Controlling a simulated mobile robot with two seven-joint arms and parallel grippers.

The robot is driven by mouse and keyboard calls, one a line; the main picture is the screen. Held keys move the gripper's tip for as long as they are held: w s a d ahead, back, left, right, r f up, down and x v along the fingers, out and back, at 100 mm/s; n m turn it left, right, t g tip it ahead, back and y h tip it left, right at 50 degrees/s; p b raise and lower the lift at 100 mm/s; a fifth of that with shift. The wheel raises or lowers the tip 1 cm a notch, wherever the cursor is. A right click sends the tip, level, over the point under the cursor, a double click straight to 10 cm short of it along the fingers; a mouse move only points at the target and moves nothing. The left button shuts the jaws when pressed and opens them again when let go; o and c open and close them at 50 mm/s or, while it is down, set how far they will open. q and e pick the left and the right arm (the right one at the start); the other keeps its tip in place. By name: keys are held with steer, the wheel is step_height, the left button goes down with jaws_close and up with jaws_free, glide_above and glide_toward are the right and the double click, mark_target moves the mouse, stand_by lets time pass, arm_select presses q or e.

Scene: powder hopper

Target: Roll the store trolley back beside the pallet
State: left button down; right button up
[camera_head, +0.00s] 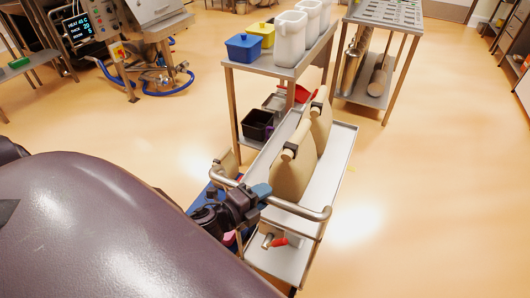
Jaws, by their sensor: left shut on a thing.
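The store trolley (328,190) is a pale metal frame with an upper tray, a lower shelf and a bent tube handle (305,210) at its near end. Two tan sacks with dark-banded tops stand on the upper tray, the nearer sack (290,178) in front of the farther sack (321,122). My left gripper (258,192) is shut on the handle at its left part. A blue edge (198,200) low on the floor left of the trolley may be the pallet; my arm and the trolley hide most of it. My right gripper is out of view.
A steel table (262,68) with a blue bin, a yellow bin and white jugs stands just beyond the trolley. Another rack (385,12) stands at the back right. A machine with a blue hose (175,88) is at the back left. The floor (430,200) at right is clear.

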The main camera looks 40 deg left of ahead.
arm_select(q)
steer(key=shift+s+d+f, duration=0.15)
steer(key=shift+s+f, duration=0.05)
steer(key=c, duration=1.2)
jaws_free()
steer(key=shift+o, duration=1.3)
steer(key=shift+s+r, duration=0.1)
steer(key=shift+s, duration=0.05)
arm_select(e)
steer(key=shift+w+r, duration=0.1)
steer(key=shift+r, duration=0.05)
arm_select(q)
steer(key=shift+s, duration=0.2)
steer(key=b+v, duration=0.1)
steer(key=v, duration=0.9)
steer(key=shift+s+r, duration=0.1)
steer(key=shift+r, duration=0.05)
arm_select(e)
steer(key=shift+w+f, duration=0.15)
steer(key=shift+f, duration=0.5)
